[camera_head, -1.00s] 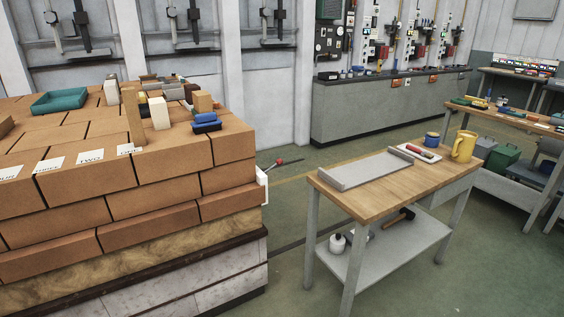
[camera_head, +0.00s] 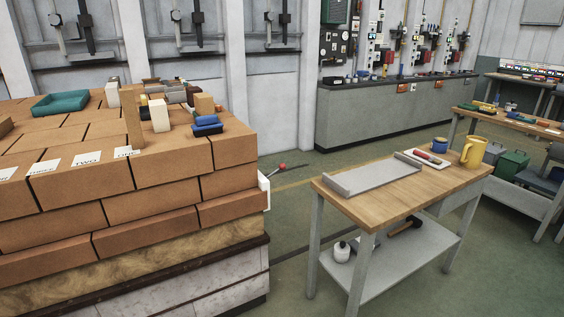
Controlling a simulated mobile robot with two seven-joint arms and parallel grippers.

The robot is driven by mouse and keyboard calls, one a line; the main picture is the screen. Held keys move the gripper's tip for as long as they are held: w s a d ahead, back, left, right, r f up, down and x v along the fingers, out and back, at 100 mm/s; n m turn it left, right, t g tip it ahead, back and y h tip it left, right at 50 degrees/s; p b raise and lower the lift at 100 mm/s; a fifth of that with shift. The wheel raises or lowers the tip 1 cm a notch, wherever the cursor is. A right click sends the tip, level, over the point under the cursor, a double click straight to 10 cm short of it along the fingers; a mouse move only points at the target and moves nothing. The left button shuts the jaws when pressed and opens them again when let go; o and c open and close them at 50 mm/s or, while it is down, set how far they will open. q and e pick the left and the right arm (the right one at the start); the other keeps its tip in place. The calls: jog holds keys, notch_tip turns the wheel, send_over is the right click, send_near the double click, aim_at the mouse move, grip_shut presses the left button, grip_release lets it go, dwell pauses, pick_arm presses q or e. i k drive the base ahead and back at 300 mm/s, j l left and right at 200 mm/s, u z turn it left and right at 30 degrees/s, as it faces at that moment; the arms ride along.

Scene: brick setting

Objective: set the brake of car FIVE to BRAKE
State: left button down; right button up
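Neither of my grippers is in view. No car marked FIVE can be made out. A big stack of brown bricks (camera_head: 175,165) stands on a pale, stone-like base (camera_head: 170,290) at the left. White cards lie along its front top edge; one reads TWO (camera_head: 87,159) and one seems to read THREE (camera_head: 43,168). A dark rod with a red knob (camera_head: 283,166) sticks out low behind the right end of the stack. Whether it is a brake lever, and its setting, cannot be told. A white piece (camera_head: 265,190) shows at the stack's right end, partly cut off from view.
A wooden-topped table (camera_head: 385,208) with a grey tray (camera_head: 372,177) and a yellow mug (camera_head: 473,151) stands at the right. A narrow strip of green floor (camera_head: 290,240) lies between it and the stack. A long grey counter (camera_head: 390,115) is behind.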

aim_at(282, 167)
jog(key=i+l, duration=0.2)
jog(key=i, duration=0.5)
jog(key=i+l, duration=0.2)
jog(key=i, duration=0.45)
jog(key=i+l, duration=0.15)
jog(key=i, duration=0.55)
jog(key=l+z, duration=0.05)
